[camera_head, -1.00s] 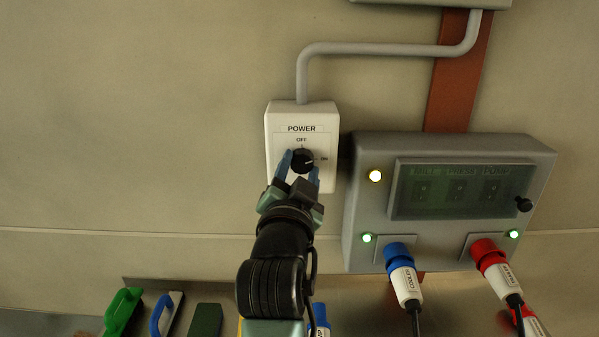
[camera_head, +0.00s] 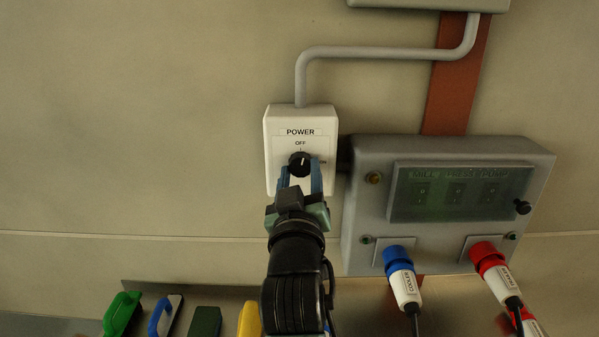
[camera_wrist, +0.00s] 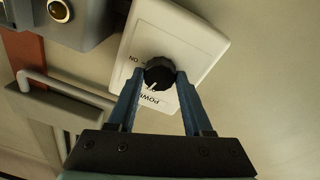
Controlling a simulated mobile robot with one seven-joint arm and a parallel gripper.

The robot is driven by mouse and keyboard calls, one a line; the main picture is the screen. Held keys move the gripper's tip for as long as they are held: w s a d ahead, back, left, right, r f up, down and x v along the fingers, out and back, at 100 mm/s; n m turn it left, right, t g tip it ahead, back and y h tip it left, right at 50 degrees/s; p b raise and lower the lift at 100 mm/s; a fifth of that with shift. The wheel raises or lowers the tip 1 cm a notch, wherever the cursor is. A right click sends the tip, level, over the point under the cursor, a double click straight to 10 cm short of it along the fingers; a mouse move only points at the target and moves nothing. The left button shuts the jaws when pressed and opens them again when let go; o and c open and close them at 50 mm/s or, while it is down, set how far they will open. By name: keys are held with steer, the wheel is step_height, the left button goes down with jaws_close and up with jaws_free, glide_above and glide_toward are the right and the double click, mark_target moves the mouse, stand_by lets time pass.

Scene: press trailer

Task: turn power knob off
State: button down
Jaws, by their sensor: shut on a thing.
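The white power box (camera_head: 277,150) is on the wall, with its black power knob (camera_head: 300,160) in the middle. In the head view the knob's white pointer mark points up towards the OFF label. My gripper (camera_head: 300,174) reaches up from below, its blue fingers on either side of the knob. In the wrist view the gripper (camera_wrist: 158,84) is shut on the knob (camera_wrist: 159,70); the pointer mark and the ON label both show. The fingers hide parts of the knob's sides.
A grey control panel (camera_head: 370,215) to the right has a dark display and unlit lamps, with a blue plug (camera_head: 398,257) and a red plug (camera_head: 487,256) below. A grey conduit (camera_head: 380,50) runs above. Several tools, including a green one (camera_head: 122,313), stand along the bottom.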

steer(key=shift+d+n+y, duration=0.1)
steer(key=shift+n+y, duration=0.2)
steer(key=shift+n, duration=1.4)
steer(key=shift+c, duration=1.6)
jaws_free()
steer(key=s+f+b, duration=0.1)
steer(key=s+b, duration=0.2)
steer(key=s, duration=1)
steer(key=shift+f, duration=0.3)
steer(key=shift+w, duration=0.1)
